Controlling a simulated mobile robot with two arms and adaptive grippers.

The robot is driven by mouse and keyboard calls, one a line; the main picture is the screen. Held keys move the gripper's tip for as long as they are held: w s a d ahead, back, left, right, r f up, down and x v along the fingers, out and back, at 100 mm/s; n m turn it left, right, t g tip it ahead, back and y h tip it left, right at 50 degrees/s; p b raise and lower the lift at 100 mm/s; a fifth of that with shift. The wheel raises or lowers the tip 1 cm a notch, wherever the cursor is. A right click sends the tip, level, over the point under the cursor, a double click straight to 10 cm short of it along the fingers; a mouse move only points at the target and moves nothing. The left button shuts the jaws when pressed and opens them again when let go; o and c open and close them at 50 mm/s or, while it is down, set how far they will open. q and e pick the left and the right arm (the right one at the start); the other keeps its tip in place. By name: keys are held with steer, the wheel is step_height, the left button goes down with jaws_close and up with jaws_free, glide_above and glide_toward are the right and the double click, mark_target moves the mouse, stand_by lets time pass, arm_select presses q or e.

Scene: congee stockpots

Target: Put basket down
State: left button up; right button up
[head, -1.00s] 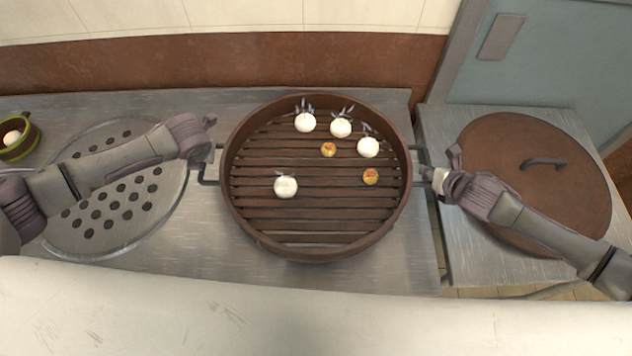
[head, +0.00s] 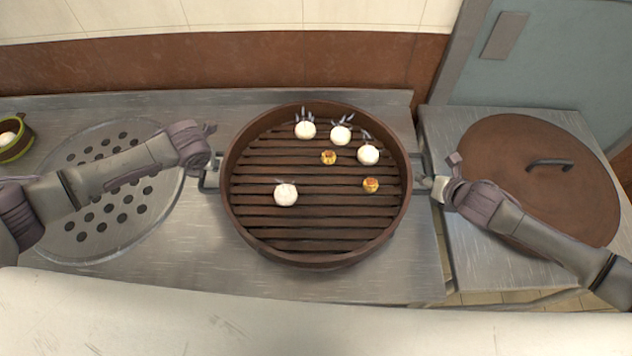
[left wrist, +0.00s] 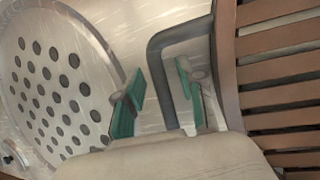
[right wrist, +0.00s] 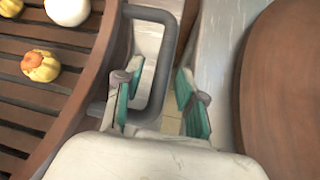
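The round brown slatted basket (head: 315,258) appears to rest level on the metal counter, with several white buns (head: 286,195) and two small yellow pumpkin-shaped pieces (head: 371,185) in it. My left gripper (head: 211,168) is at the basket's left handle. In the left wrist view its fingers (left wrist: 160,92) stand apart on either side of the grey handle bar (left wrist: 160,72). My right gripper (head: 430,182) is at the right handle. In the right wrist view its fingers (right wrist: 158,98) are spread, with the handle bar (right wrist: 165,62) between them.
A perforated round steel plate (head: 110,215) lies on the counter (head: 330,285) at left, and a green bowl (head: 20,148) stands at far left. A large brown lid (head: 560,195) with a dark handle is at right. A tiled wall is behind.

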steer(key=shift+s+r, duration=0.15)
steer(key=shift+s, duration=0.05)
arm_select(q)
steer(key=v, duration=1.1)
steer(key=shift+r, duration=0.3)
arm_select(e)
steer(key=v, duration=1.1)
steer(key=shift+s+r, duration=0.15)
steer(key=shift+s, duration=0.1)
arm_select(q)
steer(key=shift+s+d+f, duration=0.1)
steer(key=shift+s, duration=0.1)
arm_select(e)
steer(key=shift+d, duration=0.1)
